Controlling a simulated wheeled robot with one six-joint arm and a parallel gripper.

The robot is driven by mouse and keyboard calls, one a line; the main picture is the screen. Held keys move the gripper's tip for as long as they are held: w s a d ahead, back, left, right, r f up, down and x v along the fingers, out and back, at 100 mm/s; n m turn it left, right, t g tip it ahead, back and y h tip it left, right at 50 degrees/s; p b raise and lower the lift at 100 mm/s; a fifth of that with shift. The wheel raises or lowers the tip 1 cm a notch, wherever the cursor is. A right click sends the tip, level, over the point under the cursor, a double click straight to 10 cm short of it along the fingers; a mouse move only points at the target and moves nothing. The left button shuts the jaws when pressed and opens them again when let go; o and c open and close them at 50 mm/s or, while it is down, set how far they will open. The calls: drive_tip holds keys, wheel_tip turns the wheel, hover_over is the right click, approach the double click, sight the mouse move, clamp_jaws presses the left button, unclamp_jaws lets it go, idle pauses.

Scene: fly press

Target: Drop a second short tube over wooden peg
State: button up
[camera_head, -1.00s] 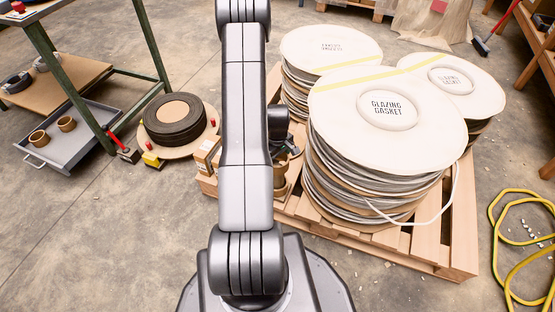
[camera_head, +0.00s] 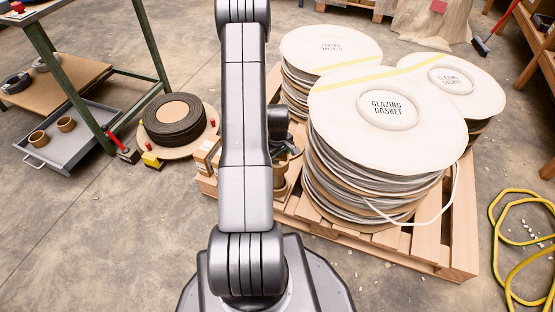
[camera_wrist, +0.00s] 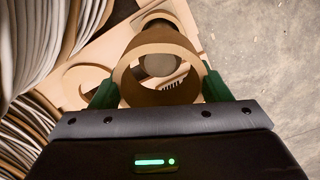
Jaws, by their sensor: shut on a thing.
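In the wrist view, my gripper (camera_wrist: 160,88) has its green fingers on both sides of a short brown tube (camera_wrist: 150,98) and holds it. Through the tube's bore I see a pale round end, which looks like the top of the wooden peg (camera_wrist: 158,64). Another tan ring or tube shows (camera_wrist: 163,16) just beyond the held tube. I cannot tell whether the held tube is around the peg or only above it. In the head view, my gripper (camera_head: 286,147) is mostly hidden behind my arm, above tan tubes (camera_head: 293,178) at the pallet's left edge.
Tall stacks of glazing gasket reels (camera_head: 390,110) stand close right of my gripper on a wooden pallet (camera_head: 430,245). A small carton (camera_head: 207,155) sits on the left. A yellow hose (camera_head: 515,240) lies at right.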

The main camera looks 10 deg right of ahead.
sight(277, 165)
drive_tip(key=shift+f+b, duration=1.5)
drive_tip(key=shift+f, duration=0.35)
idle(1.2)
idle(0.5)
drive_tip(key=o, duration=1.1)
drive_tip(key=shift+c, duration=0.2)
drive_tip(key=shift+o, duration=0.4)
drive_tip(key=shift+r, duration=0.1)
drive_tip(key=shift+r+p, duration=2.4)
drive_tip(key=shift+r, duration=1.55)
drive_tip(key=shift+f, duration=0.2)
